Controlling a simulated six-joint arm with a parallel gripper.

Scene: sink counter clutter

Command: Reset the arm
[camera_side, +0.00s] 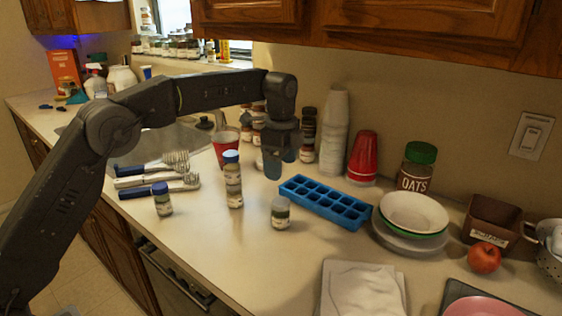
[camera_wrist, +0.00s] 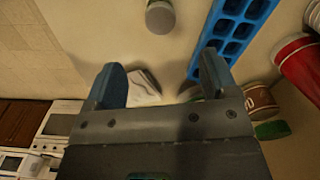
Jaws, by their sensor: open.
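My arm reaches in from the left in the side view. My gripper (camera_side: 280,160) hangs over the counter near the back, with its blue-tipped fingers pointing down. In the wrist view my gripper (camera_wrist: 157,82) shows its two fingers spread apart with nothing between them. The fingers are above the counter (camera_side: 215,257), near the blue ice cube tray (camera_side: 325,202), which also shows in the wrist view (camera_wrist: 232,35). A small jar (camera_side: 280,213) stands in front of the gripper.
A stack of jars (camera_side: 233,180) and a blue-lidded jar (camera_side: 162,198) stand left of the gripper. Red cups (camera_side: 362,158), white cups (camera_side: 334,130) and an oats jar (camera_side: 416,167) line the back. Bowls (camera_side: 413,213) are at right. Wooden cabinets (camera_side: 430,30) overhang the counter.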

